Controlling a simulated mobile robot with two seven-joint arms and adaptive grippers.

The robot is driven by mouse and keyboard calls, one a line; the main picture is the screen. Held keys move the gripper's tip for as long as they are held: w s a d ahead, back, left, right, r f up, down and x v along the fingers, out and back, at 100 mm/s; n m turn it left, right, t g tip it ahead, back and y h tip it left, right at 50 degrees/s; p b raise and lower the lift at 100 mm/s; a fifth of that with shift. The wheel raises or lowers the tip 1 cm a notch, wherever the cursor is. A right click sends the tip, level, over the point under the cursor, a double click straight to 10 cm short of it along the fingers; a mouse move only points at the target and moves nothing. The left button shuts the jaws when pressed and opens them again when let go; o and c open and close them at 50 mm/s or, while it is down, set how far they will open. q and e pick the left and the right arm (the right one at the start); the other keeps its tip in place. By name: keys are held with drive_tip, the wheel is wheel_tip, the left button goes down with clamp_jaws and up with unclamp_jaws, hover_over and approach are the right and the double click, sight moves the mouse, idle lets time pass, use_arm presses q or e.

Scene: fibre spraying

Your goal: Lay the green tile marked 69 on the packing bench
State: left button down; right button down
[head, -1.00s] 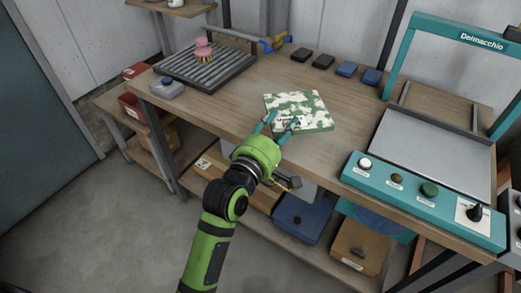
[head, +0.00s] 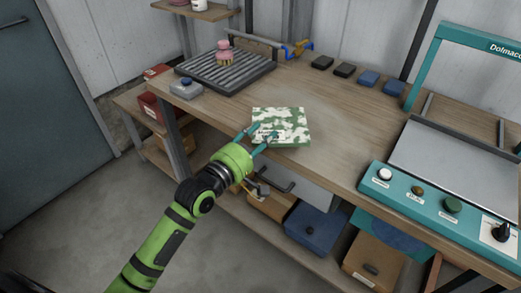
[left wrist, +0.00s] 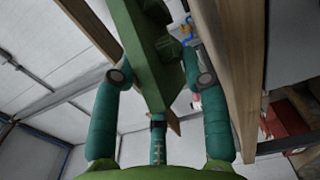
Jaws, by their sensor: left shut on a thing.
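The green tile (head: 283,120), mottled with white, is at the front part of the wooden packing bench (head: 335,125). A white label shows near its front edge, but I cannot read its number. My left gripper (head: 259,136) is shut on the tile's front edge. In the left wrist view the tile (left wrist: 142,45) stands between my two teal fingers (left wrist: 165,85), beside the bench's wooden edge (left wrist: 236,60). I cannot tell whether the tile's underside touches the bench. My right gripper is not in view.
A ribbed dark rack (head: 225,72) with a pink brush (head: 224,52) stands at the back left, behind a small grey button box (head: 185,88). Small dark and blue blocks (head: 369,78) line the back. A teal sealing machine (head: 430,200) fills the right. Bare bench top lies between.

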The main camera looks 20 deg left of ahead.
use_arm(q)
drive_tip(key=shift+f, duration=1.85)
drive_tip(key=c, duration=0.7)
unclamp_jaws()
drive_tip(key=shift+f, duration=0.3)
drive_tip(key=shift+o, duration=0.2)
drive_tip(key=shift+r, duration=0.1)
drive_tip(key=b+v, duration=0.1)
drive_tip(key=v, duration=1.1)
drive_tip(key=shift+r, duration=0.1)
